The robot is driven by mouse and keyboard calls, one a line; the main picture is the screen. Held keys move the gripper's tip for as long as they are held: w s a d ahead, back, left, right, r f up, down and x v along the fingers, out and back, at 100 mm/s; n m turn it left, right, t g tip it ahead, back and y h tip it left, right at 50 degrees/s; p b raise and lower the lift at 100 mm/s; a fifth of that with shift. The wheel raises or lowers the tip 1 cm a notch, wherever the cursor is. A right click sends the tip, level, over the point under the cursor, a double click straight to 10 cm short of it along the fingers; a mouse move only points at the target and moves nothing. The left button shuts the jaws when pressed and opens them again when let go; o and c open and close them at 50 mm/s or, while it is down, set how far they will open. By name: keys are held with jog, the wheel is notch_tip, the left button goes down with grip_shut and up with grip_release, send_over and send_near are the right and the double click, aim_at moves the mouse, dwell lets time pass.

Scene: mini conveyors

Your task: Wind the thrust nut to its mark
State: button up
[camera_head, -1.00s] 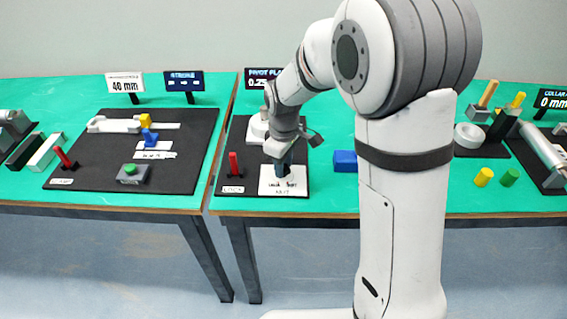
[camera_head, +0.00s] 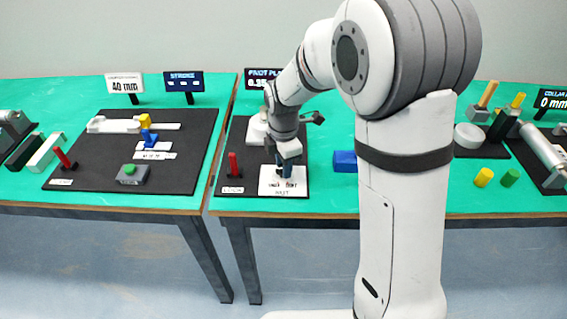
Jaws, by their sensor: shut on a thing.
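My gripper (camera_head: 286,170) points down at the front of the dark pivot play board (camera_head: 303,150), on the middle table. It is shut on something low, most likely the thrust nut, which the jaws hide. A white label plate (camera_head: 270,189) lies just under and in front of the jaws; its small print is hard to read. The pivot play display (camera_head: 262,77) stands behind, partly covered by my arm; its digits look like 0.35 but are cut off. The mark for the nut cannot be made out.
A red lever (camera_head: 233,165) stands left of my gripper on the same board. A blue block (camera_head: 345,161) lies to the right. The left board (camera_head: 190,170) bears a stroke rig.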

jog(key=n, duration=0.5)
jog(key=shift+w, duration=0.1)
jog(key=n, duration=0.5)
jog(key=shift+a, duration=0.1)
jog(key=shift+n, duration=0.3)
jog(key=o, duration=1)
jog(key=shift+c, duration=0.2)
notch_tip(320, 180, up, 8)
jog(key=shift+f, duration=0.1)
